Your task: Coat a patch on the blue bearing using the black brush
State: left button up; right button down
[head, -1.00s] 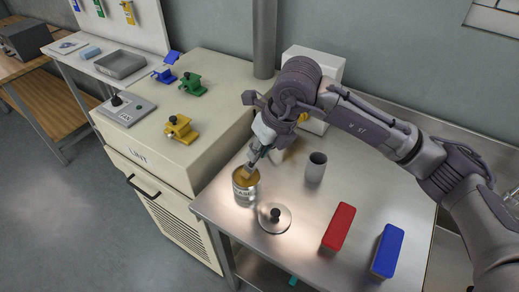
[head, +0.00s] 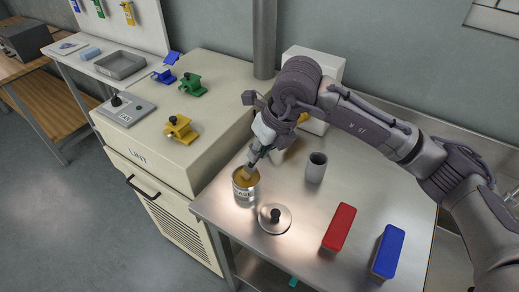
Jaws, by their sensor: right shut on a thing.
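The blue bearing (head: 164,76) sits on top of the cream cabinet at the back left, with a raised blue piece just behind it. My right gripper (head: 256,155) points down at the mouth of an open metal can (head: 245,190) of amber grease on the steel table. It is shut on a thin tool, which I take to be the black brush; its colour and bristles are mostly hidden by the fingers and the can. The tool's lower end is at or in the can's mouth; I cannot tell how deep. My left gripper is not in view.
A green bearing (head: 192,85) and a yellow bearing (head: 180,129) stand near the blue one. On the steel table are a lid with a black knob (head: 275,217), a grey cup (head: 316,167), a red block (head: 339,227) and a blue block (head: 388,251).

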jog(key=shift+s+f, duration=0.1)
jog(key=shift+f, duration=0.05)
jog(key=shift+r+p, duration=0.4)
jog(key=shift+r, duration=0.4)
jog(key=shift+r+p, duration=1.1)
jog(key=shift+r, duration=1.75)
jog(key=shift+f, duration=0.1)
